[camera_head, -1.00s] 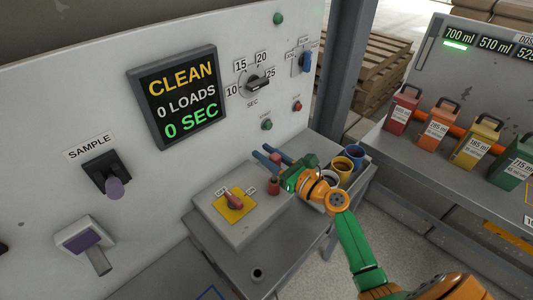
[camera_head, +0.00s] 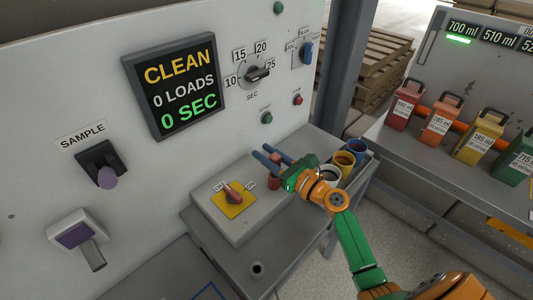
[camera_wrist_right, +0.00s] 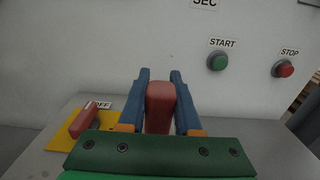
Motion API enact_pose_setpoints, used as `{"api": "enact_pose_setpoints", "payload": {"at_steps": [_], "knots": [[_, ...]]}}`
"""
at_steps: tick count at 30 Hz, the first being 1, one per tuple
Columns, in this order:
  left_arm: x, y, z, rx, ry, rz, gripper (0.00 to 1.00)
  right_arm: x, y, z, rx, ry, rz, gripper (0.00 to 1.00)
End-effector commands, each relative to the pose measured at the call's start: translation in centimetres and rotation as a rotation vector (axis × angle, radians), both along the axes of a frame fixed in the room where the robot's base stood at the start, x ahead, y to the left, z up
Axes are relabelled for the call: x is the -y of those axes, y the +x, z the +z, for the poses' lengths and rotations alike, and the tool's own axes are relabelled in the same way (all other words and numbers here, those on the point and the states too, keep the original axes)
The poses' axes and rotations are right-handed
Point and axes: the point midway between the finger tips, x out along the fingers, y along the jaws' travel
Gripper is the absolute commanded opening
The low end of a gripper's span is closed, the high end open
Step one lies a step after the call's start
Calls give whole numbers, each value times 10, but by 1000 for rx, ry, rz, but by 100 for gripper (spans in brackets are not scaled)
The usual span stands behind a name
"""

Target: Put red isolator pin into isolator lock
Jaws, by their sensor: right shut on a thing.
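My right gripper (camera_head: 268,158) is at the right end of the grey box, in front of the panel. Its blue fingers are shut on the red isolator pin (camera_wrist_right: 160,100), which stands roughly upright between them in the right wrist view. In the head view the pin (camera_head: 274,183) shows partly below the fingers. I cannot tell whether its lower end touches the box. A red rotary handle (camera_head: 232,194) sits on a yellow plate (camera_head: 236,208) on the box, left of the gripper. I cannot tell for sure which part is the isolator lock. My left gripper is not in view.
The grey box (camera_head: 232,230) stands on a metal table against the panel. A small dark-holed socket (camera_head: 257,269) is at the table's front. Yellow (camera_head: 344,160) and blue (camera_head: 356,147) cups stand right of the gripper. The start button (camera_wrist_right: 217,61) is on the panel behind.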

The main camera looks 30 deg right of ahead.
Motion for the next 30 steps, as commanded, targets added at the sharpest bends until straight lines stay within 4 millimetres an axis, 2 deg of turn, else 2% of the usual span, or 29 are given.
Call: {"api": "enact_pose_setpoints", "payload": {"at_steps": [16,17,20,21,30], "knots": [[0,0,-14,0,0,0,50,0,0,-15,0,-1,0,0],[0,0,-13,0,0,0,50,0,0,-15,0,-1,0,35],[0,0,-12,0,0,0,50,0,0,-14,0,-1,0,62],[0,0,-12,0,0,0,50,0,0,-14,0,-1,0,67],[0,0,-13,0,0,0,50,1,-3,-14,0,-1,-1,67]]}}
